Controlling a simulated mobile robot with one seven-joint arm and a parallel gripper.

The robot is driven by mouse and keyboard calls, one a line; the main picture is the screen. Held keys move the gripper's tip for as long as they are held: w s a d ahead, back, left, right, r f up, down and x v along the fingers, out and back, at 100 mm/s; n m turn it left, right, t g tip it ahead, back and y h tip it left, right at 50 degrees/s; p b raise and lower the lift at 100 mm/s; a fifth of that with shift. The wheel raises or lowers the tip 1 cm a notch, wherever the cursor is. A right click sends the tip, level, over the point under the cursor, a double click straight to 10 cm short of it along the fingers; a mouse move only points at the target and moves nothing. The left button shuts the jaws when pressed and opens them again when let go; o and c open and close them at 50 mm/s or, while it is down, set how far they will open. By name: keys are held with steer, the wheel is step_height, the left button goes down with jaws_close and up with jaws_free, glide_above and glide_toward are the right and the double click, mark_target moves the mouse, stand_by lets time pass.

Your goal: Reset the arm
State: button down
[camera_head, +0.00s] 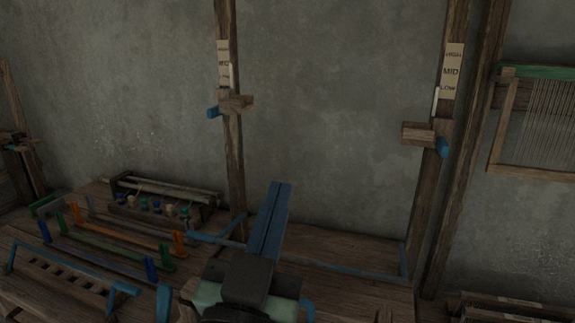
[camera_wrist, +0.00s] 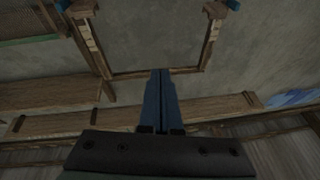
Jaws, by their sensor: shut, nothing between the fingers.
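My gripper (camera_head: 279,190) shows at the lower middle of the head view, with its long blue fingers pressed together and pointing up toward the grey wall. Nothing is between the fingers. In the wrist view the same closed blue fingers (camera_wrist: 159,75) point up the picture, against the wall and a wooden frame. In the head view my gripper is between two wooden posts, the left post (camera_head: 231,150) and the right post (camera_head: 425,215), and looks apart from both. It hides part of the wooden bench behind it.
Wooden blocks with blue knobs sit on the left post (camera_head: 235,103) and right post (camera_head: 418,133), below LOW/MID/HIGH labels. The bench at left holds coloured racks (camera_head: 105,245) and a spool rack (camera_head: 165,195). A strung frame (camera_head: 502,125) hangs at right. Bare wall lies between the posts.

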steer(key=s+r+n+t+y+p, duration=0.1)
steer(key=r+p, duration=0.7)
steer(key=r, duration=1)
steer(key=s+d+r+n+t+y+p, duration=0.1)
steer(key=s+r+p, duration=0.6)
steer(key=r, duration=1.1)
steer(key=n+t+y+p, duration=0.1)
steer(key=t+y+p, duration=0.1)
steer(key=t, duration=0.1)
steer(key=shift+r+n+t+y, duration=0.3)
steer(key=shift+t, duration=0.1)
steer(key=shift+d+f, duration=0.1)
steer(key=shift+f, duration=0.05)
